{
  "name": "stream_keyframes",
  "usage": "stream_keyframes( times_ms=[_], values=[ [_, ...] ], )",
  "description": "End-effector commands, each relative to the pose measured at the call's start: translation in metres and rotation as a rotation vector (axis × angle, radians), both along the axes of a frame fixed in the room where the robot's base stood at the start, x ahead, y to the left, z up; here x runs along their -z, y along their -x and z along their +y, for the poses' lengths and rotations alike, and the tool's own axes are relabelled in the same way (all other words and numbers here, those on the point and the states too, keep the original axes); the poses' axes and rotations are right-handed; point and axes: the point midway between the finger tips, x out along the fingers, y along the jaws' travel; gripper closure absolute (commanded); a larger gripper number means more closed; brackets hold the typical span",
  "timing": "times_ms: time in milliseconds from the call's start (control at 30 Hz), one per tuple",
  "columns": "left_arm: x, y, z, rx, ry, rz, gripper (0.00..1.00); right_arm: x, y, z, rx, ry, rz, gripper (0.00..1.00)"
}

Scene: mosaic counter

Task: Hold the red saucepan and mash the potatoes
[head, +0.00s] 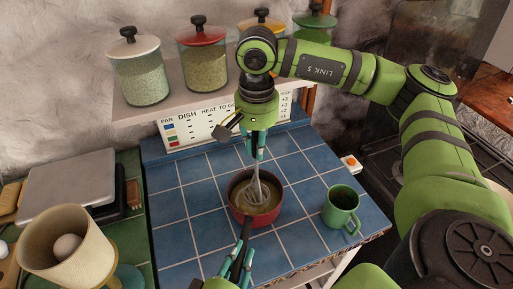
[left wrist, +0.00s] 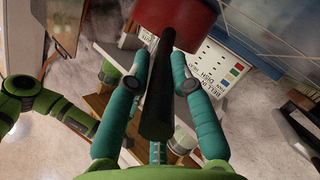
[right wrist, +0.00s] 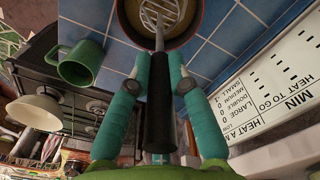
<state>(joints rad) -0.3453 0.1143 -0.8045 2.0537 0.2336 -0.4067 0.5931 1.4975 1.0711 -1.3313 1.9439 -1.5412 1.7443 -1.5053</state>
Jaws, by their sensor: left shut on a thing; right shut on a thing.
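The red saucepan (head: 268,218) stands on the blue tiled counter with yellow-brown potato in it. My left gripper (head: 241,260) is shut on the pan's black handle, which points toward me. In the left wrist view the handle (left wrist: 158,95) runs between the fingers up to the red pan (left wrist: 178,14). My right gripper (head: 257,145) is above the pan, shut on the masher's black handle (right wrist: 160,105). The wire masher head (head: 257,188) reaches down inside the pan. The masher's lowest part is hidden in the potato.
A green mug (head: 341,207) stands on the tiles right of the pan. Lidded jars (head: 138,75) stand on a shelf behind, above a chart (head: 200,128). At left are a cream cup (head: 62,238) holding an egg and a grey scale (head: 75,185). Tiles left of the pan are clear.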

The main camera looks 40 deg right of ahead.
Motion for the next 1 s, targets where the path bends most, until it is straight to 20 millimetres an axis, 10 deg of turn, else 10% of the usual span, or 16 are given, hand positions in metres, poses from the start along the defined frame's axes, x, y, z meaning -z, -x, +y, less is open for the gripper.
stream_keyframes(
  times_ms=[1000],
  values=[
    [0.007, 0.003, 0.000, 0.006, -0.013, 0.013, 1.00, 0.042, -0.008, -0.006, -0.001, 0.000, 0.001, 1.00]
  ],
)
